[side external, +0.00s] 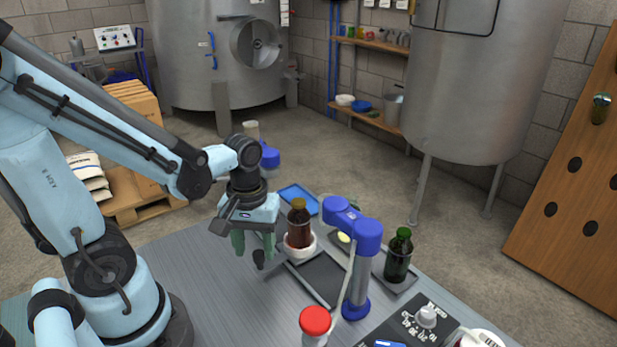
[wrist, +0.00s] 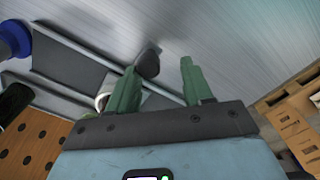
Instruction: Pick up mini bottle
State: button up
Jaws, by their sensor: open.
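My gripper (side external: 253,248) is open and points down above the grey table; its two green fingers (wrist: 158,72) stand apart in the wrist view. A small dark object (side external: 258,260) is just below the fingertips, and it shows near the left finger in the wrist view (wrist: 148,63). It may be the mini bottle, but its shape is too small to tell. A brown bottle (side external: 299,225) stands upright in a white round holder (side external: 299,248), right of my gripper. A dark green bottle (side external: 398,256) stands farther right on a dark tray.
A blue column device (side external: 360,265) stands on the table (side external: 225,300) right of a dark tray (side external: 318,276). A red-capped item (side external: 314,322) and a dial panel (side external: 412,322) are at the front. The table's left part is clear.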

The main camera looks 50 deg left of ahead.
jog(key=n+h, duration=0.1)
jog(key=n, duration=0.1)
jog(key=shift+s+a+r+n+h, duration=0.1)
jog(key=shift+r+n+h, duration=0.05)
jog(key=shift+n+h, duration=0.2)
jog(key=n+h, duration=0.1)
jog(key=r+n+h, duration=0.1)
jog(key=n, duration=0.1)
jog(key=shift+a+t, duration=0.1)
jog(key=shift+t, duration=0.2)
notch_tip(320, 180, up, 5)
jog(key=w+a+n+t+h, duration=0.2)
jog(key=a+n+t+h, duration=0.15)
jog(key=n, duration=0.35)
jog(key=n+t+h, duration=0.3)
jog(key=n+t, duration=0.2)
send_near(303, 205)
jog(key=shift+x, duration=3.9)
jog(key=shift+w+a+f, duration=0.1)
jog(key=shift+a+f, duration=0.05)
grip_shut()
